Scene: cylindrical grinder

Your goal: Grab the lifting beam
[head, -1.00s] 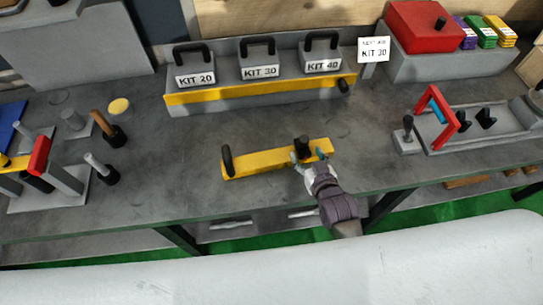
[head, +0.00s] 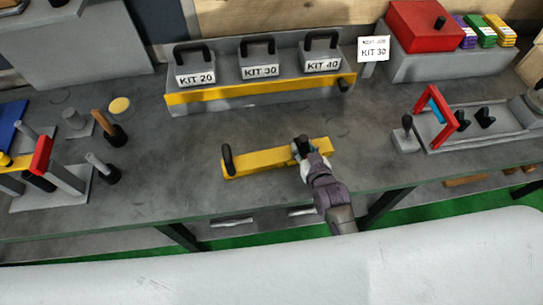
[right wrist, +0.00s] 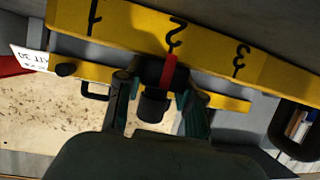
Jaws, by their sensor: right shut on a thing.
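The lifting beam (head: 262,161) is a yellow bar lying on the grey bench, with a black loop handle (head: 228,159) at its left end and a black upright grip (head: 303,142) right of its middle. My right gripper (head: 304,150) is shut on this black grip, its arm coming in from the front. In the right wrist view the beam (right wrist: 205,35) carries the marks 1, 2 and 3. There the black grip (right wrist: 154,108), beside a red pointer (right wrist: 169,72), stands between my right fingers (right wrist: 157,98). My left gripper is not in view.
Behind the beam, a rack with a yellow front bar (head: 255,89) holds the KIT 20, KIT 30 and KIT 40 weights. A KIT 30 card (head: 373,50) stands beside it. A red-framed fixture (head: 458,125) stands right, tools (head: 105,127) left. Bench around the beam is clear.

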